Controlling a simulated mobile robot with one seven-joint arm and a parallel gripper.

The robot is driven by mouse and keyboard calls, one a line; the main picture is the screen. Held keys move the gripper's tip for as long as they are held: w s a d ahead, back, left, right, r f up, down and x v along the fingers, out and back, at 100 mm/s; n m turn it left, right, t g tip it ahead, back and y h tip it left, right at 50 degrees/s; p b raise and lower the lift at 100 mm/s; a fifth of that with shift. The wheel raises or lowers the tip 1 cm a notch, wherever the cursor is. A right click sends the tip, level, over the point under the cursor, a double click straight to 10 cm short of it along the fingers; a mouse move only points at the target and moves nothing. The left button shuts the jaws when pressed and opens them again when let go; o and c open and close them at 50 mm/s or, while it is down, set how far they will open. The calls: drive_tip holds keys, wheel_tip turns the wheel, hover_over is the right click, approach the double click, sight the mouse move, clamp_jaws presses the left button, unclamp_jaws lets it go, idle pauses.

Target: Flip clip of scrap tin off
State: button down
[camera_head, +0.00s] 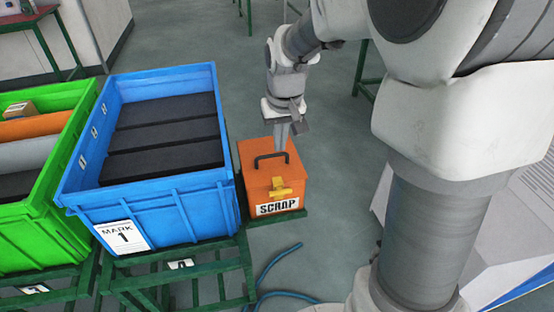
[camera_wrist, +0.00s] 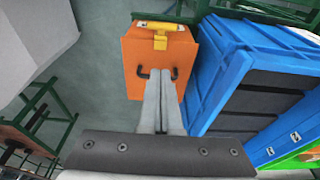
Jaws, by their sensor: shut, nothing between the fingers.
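My gripper (camera_head: 283,147) is shut and empty, pointing down by the lid handle on the side away from the clip. In the wrist view its fingers (camera_wrist: 163,75) hide the middle of the handle.
A blue crate (camera_head: 145,208) marked MARK 1, with dark bars inside, stands close to the tin's left. A green crate (camera_head: 38,230) is farther left. A green metal stand (camera_head: 180,290) is below. Blue hose (camera_head: 280,262) lies on the floor.

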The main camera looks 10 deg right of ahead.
drive_tip(key=b, duration=0.2)
hover_over(281, 193)
drive_tip(key=w, duration=0.4)
drive_tip(key=f, duration=1)
drive_tip(key=shift+s, duration=0.25)
drive_tip(key=shift+s+f, duration=0.8)
drive_tip(key=shift+f, duration=0.05)
drive_tip(key=shift+s+f, duration=0.35)
drive_tip(key=shift+f, duration=0.15)
drive_tip(key=shift+b, duration=0.35)
drive_tip(key=shift+s+f+t+b, duration=0.25)
drive_tip(key=shift+s+t+b, duration=0.45)
drive_tip(key=shift+b, duration=0.85)
